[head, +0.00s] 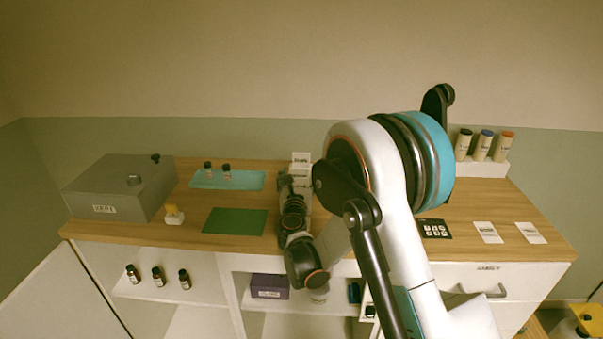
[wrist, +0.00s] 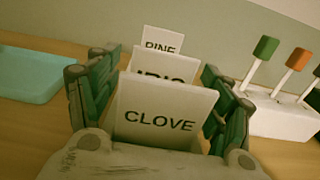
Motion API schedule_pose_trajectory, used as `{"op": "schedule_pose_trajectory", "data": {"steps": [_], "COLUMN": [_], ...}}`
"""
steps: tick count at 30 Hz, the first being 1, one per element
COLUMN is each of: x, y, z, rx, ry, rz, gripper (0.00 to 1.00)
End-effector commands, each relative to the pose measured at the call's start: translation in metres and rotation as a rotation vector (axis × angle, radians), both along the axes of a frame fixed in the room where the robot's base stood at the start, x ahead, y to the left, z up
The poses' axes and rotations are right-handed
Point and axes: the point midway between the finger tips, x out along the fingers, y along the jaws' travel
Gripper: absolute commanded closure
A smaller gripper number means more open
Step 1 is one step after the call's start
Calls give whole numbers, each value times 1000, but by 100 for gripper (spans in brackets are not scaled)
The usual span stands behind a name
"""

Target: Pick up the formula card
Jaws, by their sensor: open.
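A row of upright white cards stands in front of my gripper (wrist: 157,88) in the wrist view. The nearest card (wrist: 158,118) reads CLOVE, the one behind (wrist: 165,68) seems to read IRIS, and the farthest (wrist: 164,42) reads PINE. My gripper is open, its green-padded fingers on either side of the CLOVE card; contact cannot be told. In the head view my arm covers most of this row. A dark card with white marks (head: 434,229) and two white printed cards (head: 488,232) (head: 530,233) lie flat on the right; none is readably marked as the formula card.
A grey box (head: 118,190), a blue tray (head: 240,181) with two small bottles, and a green mat (head: 235,222) are left of my arm. A white rack (head: 483,168) with several coloured-cap tubes stands at the back right. Dark bottles (head: 158,277) and a purple box (head: 269,286) occupy lower shelves.

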Motion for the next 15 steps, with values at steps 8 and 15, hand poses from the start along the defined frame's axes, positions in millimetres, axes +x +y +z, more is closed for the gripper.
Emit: {"op": "schedule_pose_trajectory", "data": {"steps": [8, 15], "x": [0, 0], "y": [1, 1], "z": [0, 0], "rx": [0, 0], "ry": [0, 0], "rz": [1, 1], "gripper": [29, 62]}}
